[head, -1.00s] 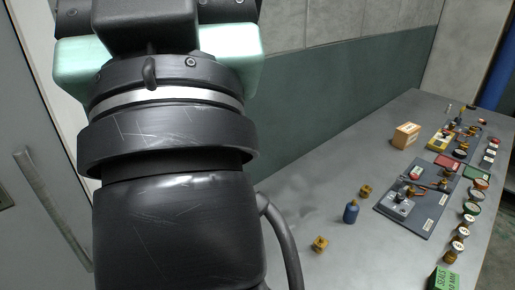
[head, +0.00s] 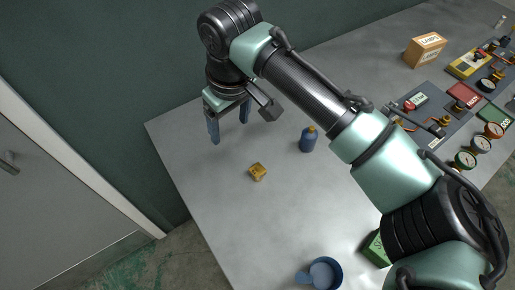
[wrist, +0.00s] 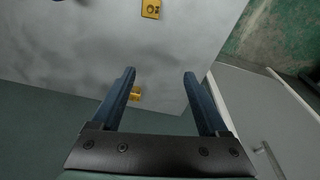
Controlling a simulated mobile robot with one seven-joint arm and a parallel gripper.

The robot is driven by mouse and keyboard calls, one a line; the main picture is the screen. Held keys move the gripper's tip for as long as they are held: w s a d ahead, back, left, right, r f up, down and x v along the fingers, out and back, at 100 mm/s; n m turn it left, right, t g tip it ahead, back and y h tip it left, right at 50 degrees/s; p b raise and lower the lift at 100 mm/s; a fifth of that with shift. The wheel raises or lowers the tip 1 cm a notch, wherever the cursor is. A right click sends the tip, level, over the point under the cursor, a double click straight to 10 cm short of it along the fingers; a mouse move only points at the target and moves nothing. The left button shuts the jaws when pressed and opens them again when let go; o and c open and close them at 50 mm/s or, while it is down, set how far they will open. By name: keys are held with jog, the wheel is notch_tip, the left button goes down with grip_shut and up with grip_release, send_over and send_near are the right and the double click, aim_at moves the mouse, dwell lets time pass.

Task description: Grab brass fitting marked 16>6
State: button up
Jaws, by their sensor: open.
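A brass fitting (head: 258,172) lies on the grey table in front of my gripper in the head view; a fitting shows at the wrist view's top edge (wrist: 151,8). Another brass fitting (wrist: 135,94) shows in the wrist view beside the left finger, toward the wall; I cannot make it out in the head view. A brass-coloured piece (head: 312,128) shows just behind the blue bottle. No marking is legible, so I cannot tell which is 16>6. My gripper (head: 229,126) is open and empty, fingers pointing down, near the wall; it also fills the wrist view (wrist: 159,74).
The blue bottle (head: 308,142) stands right of the fitting. A blue cup (head: 325,273) sits at the front edge. A cardboard box (head: 425,50), gauges (head: 465,160) and tool boards are at right. The wall is close behind my gripper; the left table area is mostly clear.

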jog(key=g+h, duration=0.1)
jog(key=g, duration=0.1)
send_over(258, 167)
notch_tip(258, 167, down, 3)
jog(key=shift+m, duration=0.4)
jog(key=f, duration=0.6)
jog(key=shift+s+a, duration=0.2)
jog(key=shift+a, duration=0.1)
jog(key=shift+w+d+f+p, duration=0.1)
jog(key=shift+d+f+p, duration=0.1)
jog(key=shift+f, duration=1.4)
jog(key=shift+w+d+f+p, duration=0.1)
jog(key=shift+f+p, duration=0.05)
jog(key=shift+f, duration=1.4)
grip_shut()
